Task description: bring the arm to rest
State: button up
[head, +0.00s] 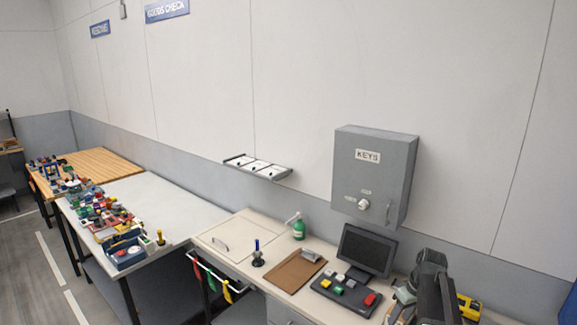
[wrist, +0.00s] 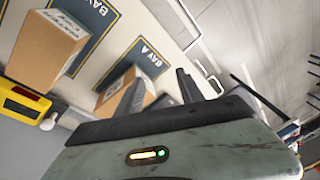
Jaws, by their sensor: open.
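My gripper (wrist: 158,92) shows in the wrist view with its two dark fingers spread apart and nothing between them. Beyond the fingers is a counter surface with cardboard boxes; the view is strongly tilted. In the head view my dark arm (head: 432,285) is at the lower right, beside the monitor; its fingertips cannot be made out there.
A grey key cabinet (head: 374,178) hangs on the wall above a monitor (head: 366,252) and a keypad (head: 343,296). The wrist view shows a cardboard box (wrist: 42,48) and a yellow device (wrist: 22,104).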

jog(key=s+a+m+h, duration=0.15)
jog(key=s+a, duration=0.25)
jog(key=a, duration=0.6)
jog(key=s+a+m, duration=0.2)
jog(key=s+a, duration=0.3)
jog(key=a, duration=0.6)
notch_tip(320, 180, down, 13)
jog(key=s+d+g+b, duration=0.1)
jog(key=b, duration=1.1)
jog(key=shift+s+b, duration=0.3)
jog(key=shift+m, duration=0.25)
